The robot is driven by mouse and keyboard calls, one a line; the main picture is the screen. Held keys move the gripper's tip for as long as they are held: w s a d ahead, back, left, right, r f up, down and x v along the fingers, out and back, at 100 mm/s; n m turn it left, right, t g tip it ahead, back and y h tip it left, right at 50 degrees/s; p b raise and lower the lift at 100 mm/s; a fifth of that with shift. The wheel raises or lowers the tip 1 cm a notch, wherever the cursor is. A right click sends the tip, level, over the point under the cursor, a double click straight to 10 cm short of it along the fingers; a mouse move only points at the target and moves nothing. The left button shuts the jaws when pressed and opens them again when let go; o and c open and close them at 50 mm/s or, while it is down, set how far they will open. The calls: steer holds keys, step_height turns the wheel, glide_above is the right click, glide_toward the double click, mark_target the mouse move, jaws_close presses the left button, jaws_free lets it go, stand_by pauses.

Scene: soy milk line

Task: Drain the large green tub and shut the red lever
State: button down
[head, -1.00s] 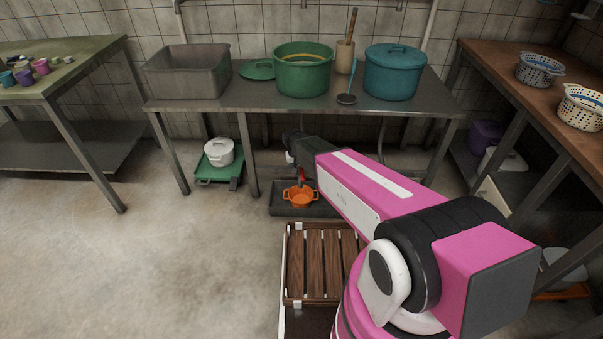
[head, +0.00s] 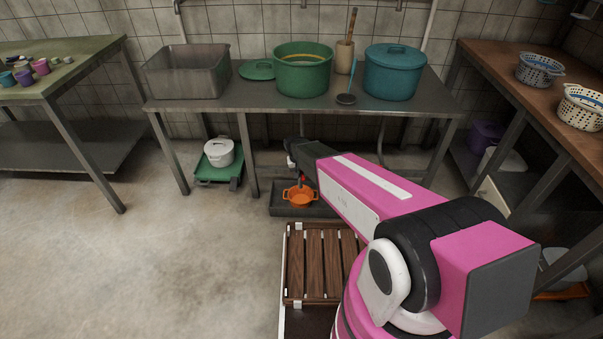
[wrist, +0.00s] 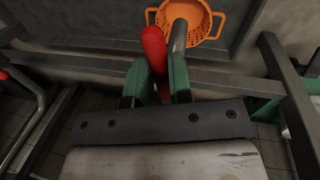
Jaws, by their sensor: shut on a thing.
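The large green tub (head: 302,76) stands open on the metal table in the head view, with a yellowish line inside its rim. I cannot tell its liquid level. In the wrist view my gripper (wrist: 160,80) has its green fingers closed on the red lever (wrist: 154,48). A grey pipe (wrist: 178,36) is right beside the lever. In the head view my arm reaches under the table edge, and only a bit of red shows near its end. The orange strainer (head: 300,196) lies below, and it also shows in the wrist view (wrist: 208,25).
A dark tray (head: 288,211) on the floor holds the strainer. On the metal table (head: 222,104) stand a grey basin (head: 187,75), a green lid (head: 257,70) and a teal pot (head: 392,76). A slatted wooden rack (head: 315,265) is in front. The floor at left is clear.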

steer(key=w+d+n+t+y, duration=0.2)
steer(key=w+d+n, duration=0.4)
steer(key=n, duration=1)
steer(key=shift+w, duration=0.15)
steer(key=shift+d, duration=0.1)
stand_by(0.6)
steer(key=c, duration=1)
jaws_free()
steer(key=shift+c, duration=0.2)
step_height(320, 180, up, 11)
steer(key=s, duration=0.2)
steer(key=shift+f, duration=0.15)
